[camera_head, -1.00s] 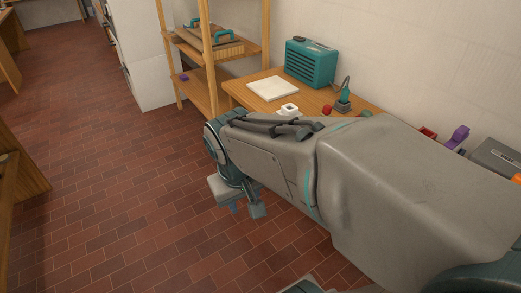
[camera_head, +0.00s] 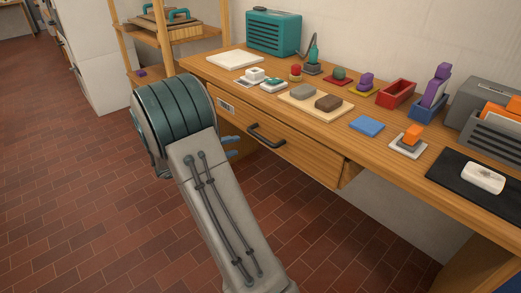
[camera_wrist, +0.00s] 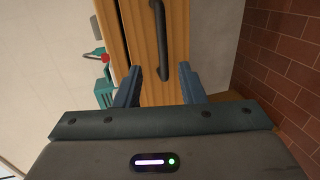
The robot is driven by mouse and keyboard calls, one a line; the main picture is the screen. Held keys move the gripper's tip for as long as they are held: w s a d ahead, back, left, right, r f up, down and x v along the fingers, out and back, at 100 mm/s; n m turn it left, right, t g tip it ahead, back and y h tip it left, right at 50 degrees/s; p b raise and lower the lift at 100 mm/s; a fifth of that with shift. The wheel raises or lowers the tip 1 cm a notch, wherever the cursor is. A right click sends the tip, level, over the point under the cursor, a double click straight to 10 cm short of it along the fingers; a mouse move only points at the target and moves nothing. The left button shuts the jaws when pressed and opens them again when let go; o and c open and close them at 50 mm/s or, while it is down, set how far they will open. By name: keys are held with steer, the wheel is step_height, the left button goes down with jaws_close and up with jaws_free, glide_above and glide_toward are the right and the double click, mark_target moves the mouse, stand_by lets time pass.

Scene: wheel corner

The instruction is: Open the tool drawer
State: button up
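The tool drawer (camera_head: 296,152) is a wooden front under the workbench top, with a dark bar handle (camera_head: 265,136) and a small label plate at its left. It looks shut. My gripper (camera_head: 232,147) shows only its blue fingers past my arm in the head view, in front of the drawer and left of the handle. In the wrist view my gripper (camera_wrist: 161,72) is open and empty, facing the drawer front (camera_wrist: 182,25). The handle (camera_wrist: 159,40) runs up the picture there, its lower end between the fingers' lines; contact cannot be told.
The workbench (camera_head: 405,178) carries a teal radio (camera_head: 273,32), a tan board (camera_head: 316,104) with two blocks, a red bin (camera_head: 396,94), a blue tile (camera_head: 366,126) and a dark mat (camera_head: 470,178). A wooden shelf stands behind left. The brick floor at left is clear.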

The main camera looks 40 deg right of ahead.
mark_target(261, 136)
steer(key=x, duration=0.4)
steer(key=b+x, duration=0.1)
steer(key=x, duration=0.4)
steer(key=w+b+x, duration=0.1)
steer(key=x, duration=0.4)
steer(key=shift+w+f, duration=0.15)
jaws_close()
